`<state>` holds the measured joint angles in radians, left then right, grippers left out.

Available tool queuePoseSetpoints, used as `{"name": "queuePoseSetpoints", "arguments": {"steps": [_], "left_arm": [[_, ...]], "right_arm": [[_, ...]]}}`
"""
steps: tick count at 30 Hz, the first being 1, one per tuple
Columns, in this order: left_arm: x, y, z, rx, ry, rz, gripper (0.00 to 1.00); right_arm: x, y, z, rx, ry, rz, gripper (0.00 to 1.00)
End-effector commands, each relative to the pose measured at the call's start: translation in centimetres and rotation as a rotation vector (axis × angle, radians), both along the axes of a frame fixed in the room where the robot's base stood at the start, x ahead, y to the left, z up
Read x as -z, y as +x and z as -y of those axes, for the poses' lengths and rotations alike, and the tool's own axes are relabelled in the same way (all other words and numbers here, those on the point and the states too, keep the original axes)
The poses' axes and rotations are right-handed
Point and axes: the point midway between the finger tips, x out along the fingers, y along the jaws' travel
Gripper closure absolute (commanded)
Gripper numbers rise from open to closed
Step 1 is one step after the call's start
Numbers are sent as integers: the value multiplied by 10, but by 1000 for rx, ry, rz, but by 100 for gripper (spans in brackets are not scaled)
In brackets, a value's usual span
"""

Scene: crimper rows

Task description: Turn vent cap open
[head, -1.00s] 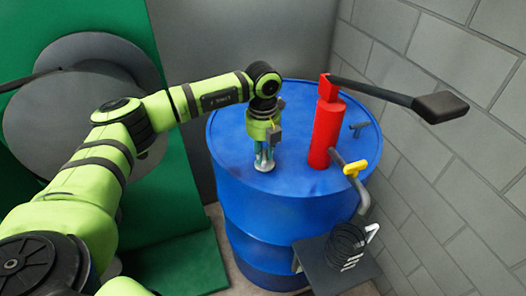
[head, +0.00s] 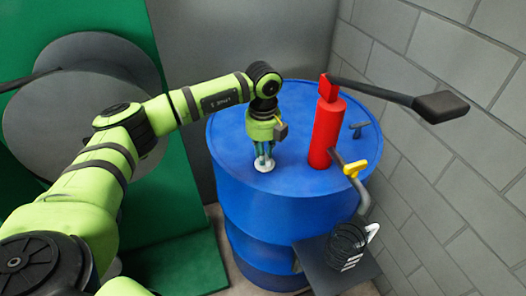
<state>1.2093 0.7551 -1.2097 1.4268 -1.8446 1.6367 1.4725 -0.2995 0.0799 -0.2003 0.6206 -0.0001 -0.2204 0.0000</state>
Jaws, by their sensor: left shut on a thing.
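The blue drum (head: 230,150) stands upright in the middle. A small pale round cap (head: 264,166), which I take for the vent cap, sits on the front left of its top. My left gripper (head: 264,160) points straight down over it, with its fingers shut on the cap. The fingers cover most of the cap, so its turn angle cannot be read. My right gripper is not in view.
A red pump (head: 326,130) with a long black handle (head: 385,92) rises right of my gripper. Its spout has a yellow lever (head: 356,168). A small dark T-shaped piece (head: 358,127) is at the lid's right. A dark shelf (head: 365,270) holds a black coil. A block wall (head: 440,160) is close on the right.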

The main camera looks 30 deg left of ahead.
Motion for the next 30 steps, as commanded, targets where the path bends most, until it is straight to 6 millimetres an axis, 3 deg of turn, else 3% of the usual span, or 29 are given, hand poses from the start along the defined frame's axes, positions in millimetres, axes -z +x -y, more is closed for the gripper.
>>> {"name": "queuePoseSetpoints", "arguments": {"steps": [5, 6, 8, 20, 23, 30], "left_arm": [[0, 0, -1, -4, 1, 1, 100], [0, 0, -1, -4, 1, 1, 74], [0, 0, -1, -4, 0, 1, 54], [-5, 0, 0, -1, 0, 1, 54], [-17, 1, 0, -1, -2, 5, 54], [-68, 1, 0, -2, -1, 6, 54]], "right_arm": [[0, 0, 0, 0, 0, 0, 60], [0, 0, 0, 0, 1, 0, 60], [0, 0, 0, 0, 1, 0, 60], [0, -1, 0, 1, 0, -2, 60], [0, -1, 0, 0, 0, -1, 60], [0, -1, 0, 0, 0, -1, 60]]}}
